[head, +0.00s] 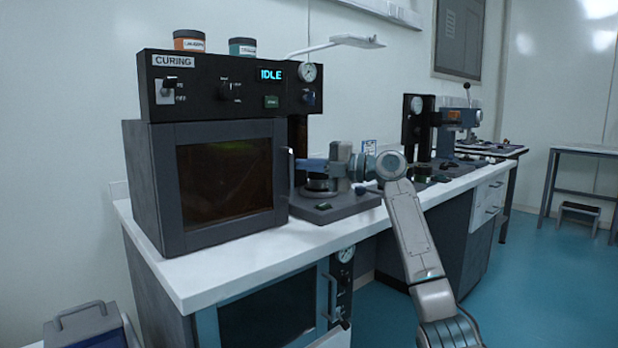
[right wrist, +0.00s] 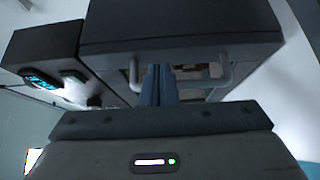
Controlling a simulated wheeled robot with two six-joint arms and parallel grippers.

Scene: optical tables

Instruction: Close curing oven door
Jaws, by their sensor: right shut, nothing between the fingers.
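The curing oven (head: 142,195) is a dark grey box on the white bench, under a black control panel (head: 215,100) reading IDLE. Its door (head: 225,130) has an amber window and a pale upright handle (head: 291,175) at the right edge. I cannot tell for sure how far the door stands open. My right gripper (head: 308,165) is just right of the handle, its blue fingers pointing left towards it. In the right wrist view its shut, empty fingers (right wrist: 158,85) overlap the handle (right wrist: 222,75); contact is unclear. My left gripper is not in view.
A dark-based device (head: 335,208) stands on the bench right of the oven, close to my right gripper. Two jars (head: 189,40) sit on the panel. A lower cabinet (head: 265,315) is under the bench.

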